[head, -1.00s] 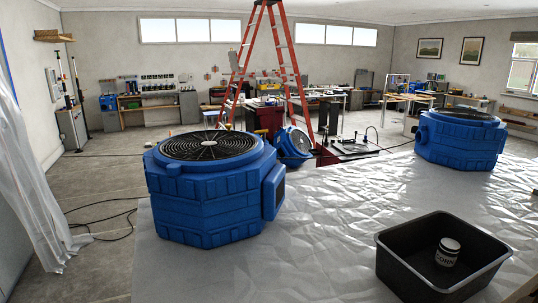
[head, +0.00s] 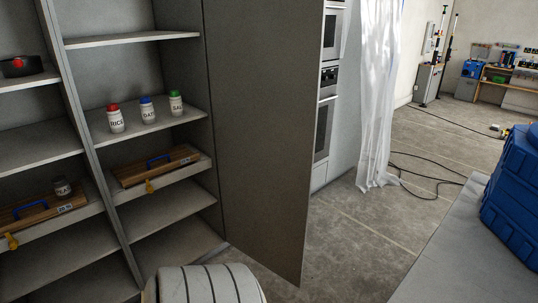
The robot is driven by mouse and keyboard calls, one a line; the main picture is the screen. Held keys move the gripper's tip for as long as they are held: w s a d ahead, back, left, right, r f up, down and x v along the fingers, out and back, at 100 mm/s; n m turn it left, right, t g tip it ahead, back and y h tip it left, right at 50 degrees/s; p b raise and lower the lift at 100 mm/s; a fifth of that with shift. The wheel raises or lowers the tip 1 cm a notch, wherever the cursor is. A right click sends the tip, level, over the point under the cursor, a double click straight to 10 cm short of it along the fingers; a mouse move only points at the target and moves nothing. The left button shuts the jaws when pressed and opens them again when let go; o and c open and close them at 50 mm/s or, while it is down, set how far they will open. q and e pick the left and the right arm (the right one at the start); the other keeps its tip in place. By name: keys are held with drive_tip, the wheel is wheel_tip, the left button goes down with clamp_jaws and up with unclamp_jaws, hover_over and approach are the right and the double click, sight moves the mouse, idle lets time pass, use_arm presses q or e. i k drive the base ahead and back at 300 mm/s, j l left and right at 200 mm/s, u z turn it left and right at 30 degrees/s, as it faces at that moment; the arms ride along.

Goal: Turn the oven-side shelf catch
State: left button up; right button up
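The oven-side shelf, in the right bay of the open cabinet in the head view, has a tray-like board (head: 200,166) bearing a wooden panel (head: 150,168) with a blue handle. A yellow catch (head: 149,186) sits at its front edge, left of the middle, and hangs downward. A similar yellow catch (head: 12,241) is on the left bay's shelf, below another wooden panel (head: 30,212) with a blue handle and a jar. A white, striped part of my own arm shows at the bottom edge. Neither of my grippers is in view.
A tall dark door panel (head: 262,130) stands between the shelves and the ovens (head: 326,95). Jars labelled RICE (head: 116,119), OATS (head: 148,111) and SALT (head: 176,104) stand on the shelf above. A cable (head: 440,180) lies on the floor right. A blue blower (head: 515,195) stands on a covered surface.

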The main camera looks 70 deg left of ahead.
sight(149, 187)
drive_tip(key=u, duration=3.15)
drive_tip(key=i+j, duration=0.4)
drive_tip(key=i+l, duration=0.15)
drive_tip(key=i, duration=0.3)
drive_tip(key=i+l, duration=0.2)
drive_tip(key=i, duration=0.3)
